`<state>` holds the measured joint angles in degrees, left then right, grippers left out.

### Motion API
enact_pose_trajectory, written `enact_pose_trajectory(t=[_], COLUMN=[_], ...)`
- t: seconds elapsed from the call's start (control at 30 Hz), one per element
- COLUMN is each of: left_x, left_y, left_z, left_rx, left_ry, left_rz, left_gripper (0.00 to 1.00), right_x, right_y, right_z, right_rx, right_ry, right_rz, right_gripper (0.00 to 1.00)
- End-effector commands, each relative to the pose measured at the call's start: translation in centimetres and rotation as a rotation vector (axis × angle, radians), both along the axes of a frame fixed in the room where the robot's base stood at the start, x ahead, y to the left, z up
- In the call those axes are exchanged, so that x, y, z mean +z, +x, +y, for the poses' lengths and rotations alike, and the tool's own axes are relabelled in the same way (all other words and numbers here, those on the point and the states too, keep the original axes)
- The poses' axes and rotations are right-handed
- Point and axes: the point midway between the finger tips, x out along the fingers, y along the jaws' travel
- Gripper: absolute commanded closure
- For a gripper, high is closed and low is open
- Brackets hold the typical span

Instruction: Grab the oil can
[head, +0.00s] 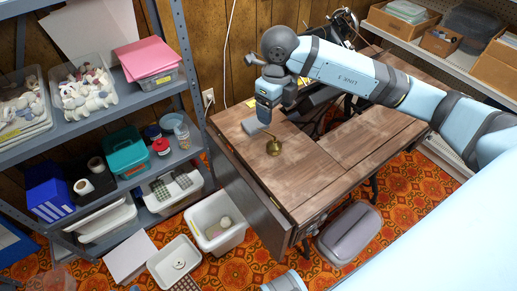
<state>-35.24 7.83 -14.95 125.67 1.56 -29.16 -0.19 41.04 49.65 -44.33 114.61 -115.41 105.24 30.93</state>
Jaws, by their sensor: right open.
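The brass oil can (273,146) stands on the brown wooden sewing table, towards its left end. My right gripper (262,117) points down over the table, just behind and a little left of the oil can. It is open and holds nothing. It looks apart from the can, though its exact height above the table is hard to judge. The far side of the gripper is partly hidden by its own body. My left gripper is not in view.
The wooden table (345,150) has clear room right of the can. A dark machine (340,28) is partly hidden behind my right arm. A grey metal shelf (140,85) with bins stands left.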

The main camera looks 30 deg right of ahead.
Motion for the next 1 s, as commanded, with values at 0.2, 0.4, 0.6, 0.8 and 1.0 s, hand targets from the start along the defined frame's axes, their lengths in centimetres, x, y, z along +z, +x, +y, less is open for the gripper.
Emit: enact_pose_trajectory(t=[0.2,0.4,0.6,0.8,1.0], left_x=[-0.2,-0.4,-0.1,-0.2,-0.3], left_y=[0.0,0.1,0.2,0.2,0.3], left_z=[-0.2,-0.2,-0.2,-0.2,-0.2], left_rx=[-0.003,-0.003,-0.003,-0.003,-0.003], left_ry=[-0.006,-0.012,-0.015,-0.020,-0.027], left_rz=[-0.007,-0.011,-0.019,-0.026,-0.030], left_gripper=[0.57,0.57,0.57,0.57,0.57], right_x=[-3.8,-7.2,-8.4,-10.5,-13.3], right_y=[-0.1,0.0,-0.1,-0.5,-0.6], right_z=[-0.1,-0.1,-0.1,0.1,0.1], right_rx=[-0.002,-0.002,0.000,-0.001,0.000], right_ry=[-0.008,-0.006,-0.004,-0.003,-0.003], right_rz=[0.004,0.001,0.000,0.003,0.001], right_gripper=[0.23,0.23,0.23,0.23,0.23])
